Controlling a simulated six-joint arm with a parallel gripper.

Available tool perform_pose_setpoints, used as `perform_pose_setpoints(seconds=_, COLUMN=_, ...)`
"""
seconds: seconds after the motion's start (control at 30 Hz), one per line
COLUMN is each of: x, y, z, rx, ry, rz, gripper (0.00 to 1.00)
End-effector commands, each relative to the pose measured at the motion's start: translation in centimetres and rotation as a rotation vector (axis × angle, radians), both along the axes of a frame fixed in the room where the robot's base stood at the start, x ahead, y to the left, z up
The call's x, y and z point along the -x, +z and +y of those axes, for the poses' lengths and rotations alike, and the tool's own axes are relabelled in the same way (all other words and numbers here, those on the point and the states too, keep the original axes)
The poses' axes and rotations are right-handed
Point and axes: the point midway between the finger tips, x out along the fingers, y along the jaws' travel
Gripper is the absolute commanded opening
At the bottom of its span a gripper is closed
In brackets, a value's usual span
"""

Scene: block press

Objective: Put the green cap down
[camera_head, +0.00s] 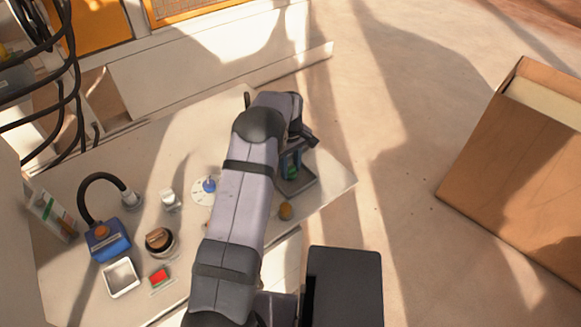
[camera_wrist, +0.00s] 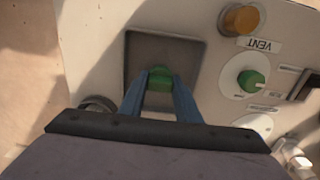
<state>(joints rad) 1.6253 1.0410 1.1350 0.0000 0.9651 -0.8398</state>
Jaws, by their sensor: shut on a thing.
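My gripper (camera_wrist: 160,77) has two blue fingers and is shut on the green cap (camera_wrist: 159,83), which shows between the fingertips in the wrist view. The cap is over a dark square plate (camera_wrist: 185,50); I cannot tell whether it touches it. In the head view my gripper (camera_head: 290,164) is at the far end of my arm, over the dark plate (camera_head: 304,183) near the table's right corner. The green cap (camera_head: 291,173) shows there in part. My arm hides the middle of the table.
An orange VENT button (camera_wrist: 241,19) and a green knob on a white dial (camera_wrist: 251,81) are right of the plate in the wrist view. In the head view, a blue pump-like box (camera_head: 107,241), a white tray (camera_head: 121,278) and a round dark container (camera_head: 159,241) stand on the left.

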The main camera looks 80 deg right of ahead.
Motion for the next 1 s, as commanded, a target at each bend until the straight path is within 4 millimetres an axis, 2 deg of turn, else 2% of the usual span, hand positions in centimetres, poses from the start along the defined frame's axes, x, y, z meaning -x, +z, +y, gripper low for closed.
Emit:
perform_pose_setpoints(seconds=0.47, x=0.0, y=-1.2, z=0.0, rx=0.000, ry=0.000, rz=0.000, gripper=0.00)
perform_pose_setpoints(seconds=0.5, x=0.0, y=-1.0, z=0.0, rx=0.000, ry=0.000, rz=0.000, gripper=0.39)
perform_pose_setpoints(seconds=0.53, x=0.0, y=-1.0, z=0.0, rx=0.000, ry=0.000, rz=0.000, gripper=0.46)
perform_pose_setpoints(seconds=0.87, x=0.0, y=-0.9, z=0.0, rx=0.000, ry=0.000, rz=0.000, gripper=0.48)
perform_pose_setpoints(seconds=1.0, x=0.0, y=-0.2, z=0.0, rx=0.001, ry=0.000, rz=0.000, gripper=0.48)
